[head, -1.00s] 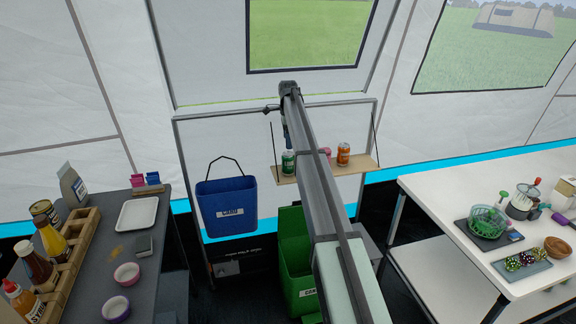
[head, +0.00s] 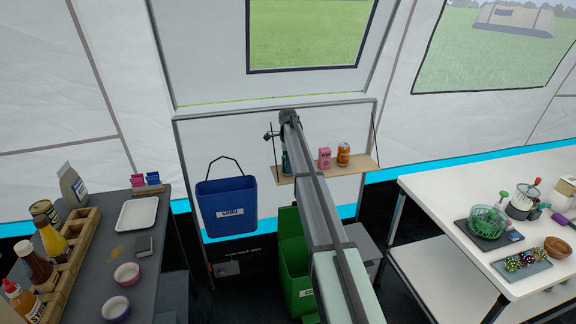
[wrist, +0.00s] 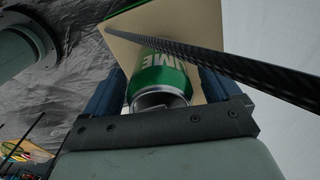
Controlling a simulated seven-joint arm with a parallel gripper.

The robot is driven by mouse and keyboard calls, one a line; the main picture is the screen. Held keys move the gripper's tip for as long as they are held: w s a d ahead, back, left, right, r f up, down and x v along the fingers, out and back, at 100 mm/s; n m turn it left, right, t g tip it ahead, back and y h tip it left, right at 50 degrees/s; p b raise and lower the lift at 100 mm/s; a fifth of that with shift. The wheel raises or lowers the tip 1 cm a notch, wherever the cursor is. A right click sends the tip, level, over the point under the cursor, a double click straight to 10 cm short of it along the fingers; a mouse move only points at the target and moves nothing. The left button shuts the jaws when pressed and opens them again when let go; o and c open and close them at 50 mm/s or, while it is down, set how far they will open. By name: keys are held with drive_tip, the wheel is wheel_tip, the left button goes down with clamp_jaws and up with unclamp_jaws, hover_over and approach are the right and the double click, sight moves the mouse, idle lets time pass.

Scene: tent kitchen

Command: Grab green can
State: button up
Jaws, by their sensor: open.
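The green can (wrist: 160,75), with white lettering, stands on the wooden hanging shelf (head: 360,163). In the wrist view it is between the two blue fingers of my gripper (wrist: 165,88), which are open on either side of it. I cannot tell whether either finger touches it. In the head view, the can is mostly hidden by my arm at the shelf's left end.
A dark cord (wrist: 215,62) crosses close to my gripper. A blue bin (head: 227,207) hangs at left, and a green bin (head: 290,250) stands below.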

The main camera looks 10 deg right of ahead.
drive_tip(key=shift+f, duration=0.35)
drive_tip(key=shift+c, duration=0.5)
drive_tip(key=c, duration=1)
drive_tip(key=shift+r, duration=0.1)
